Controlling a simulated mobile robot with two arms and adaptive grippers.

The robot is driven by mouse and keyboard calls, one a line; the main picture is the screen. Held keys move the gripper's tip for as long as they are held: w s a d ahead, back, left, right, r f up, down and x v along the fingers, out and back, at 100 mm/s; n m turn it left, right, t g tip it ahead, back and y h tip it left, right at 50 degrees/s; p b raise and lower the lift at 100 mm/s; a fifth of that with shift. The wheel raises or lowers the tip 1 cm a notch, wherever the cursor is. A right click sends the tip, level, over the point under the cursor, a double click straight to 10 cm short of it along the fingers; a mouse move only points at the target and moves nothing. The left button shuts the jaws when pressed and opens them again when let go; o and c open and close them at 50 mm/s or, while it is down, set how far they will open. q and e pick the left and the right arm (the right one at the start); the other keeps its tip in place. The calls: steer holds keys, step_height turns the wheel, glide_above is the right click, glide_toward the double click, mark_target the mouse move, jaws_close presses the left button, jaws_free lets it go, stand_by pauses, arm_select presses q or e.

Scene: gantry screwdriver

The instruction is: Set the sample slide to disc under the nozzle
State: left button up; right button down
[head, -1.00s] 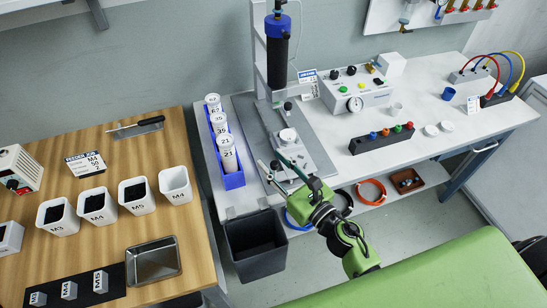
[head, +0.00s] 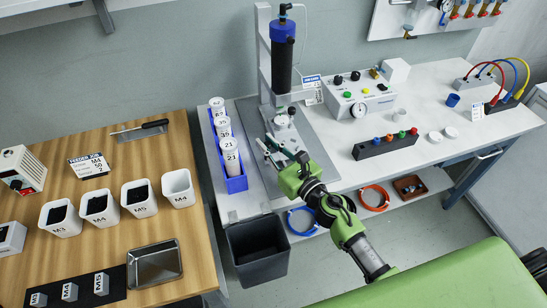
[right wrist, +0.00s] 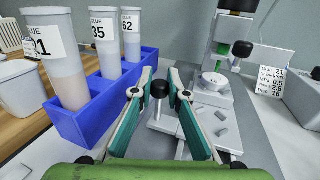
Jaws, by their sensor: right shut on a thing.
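The sample slide is a light grey plate with a black-knobbed handle (right wrist: 160,90) on the grey base of the dispensing stand. A white round disc (right wrist: 213,80) sits at its far part and shows in the head view (head: 282,121). The nozzle (right wrist: 222,48) hangs close above the disc; I cannot tell whether they line up exactly. My right gripper (head: 272,148) reaches over the front of the stand. My left gripper is not in view.
A blue rack (head: 237,184) with white glue tubes (head: 231,158) stands close left of my right gripper. A dark bin (head: 258,250) is below the bench front. A control box (head: 358,97) and a dark holder with coloured tips (head: 386,144) stand to the right.

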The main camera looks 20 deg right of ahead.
steer(key=shift+w+f, duration=0.1)
steer(key=shift+w, duration=0.6)
steer(key=shift+s, duration=0.1)
steer(key=c, duration=1.9)
jaws_free()
steer(key=v, duration=1.1)
steer(key=shift+s+d, duration=0.1)
steer(key=shift+s, duration=0.35)
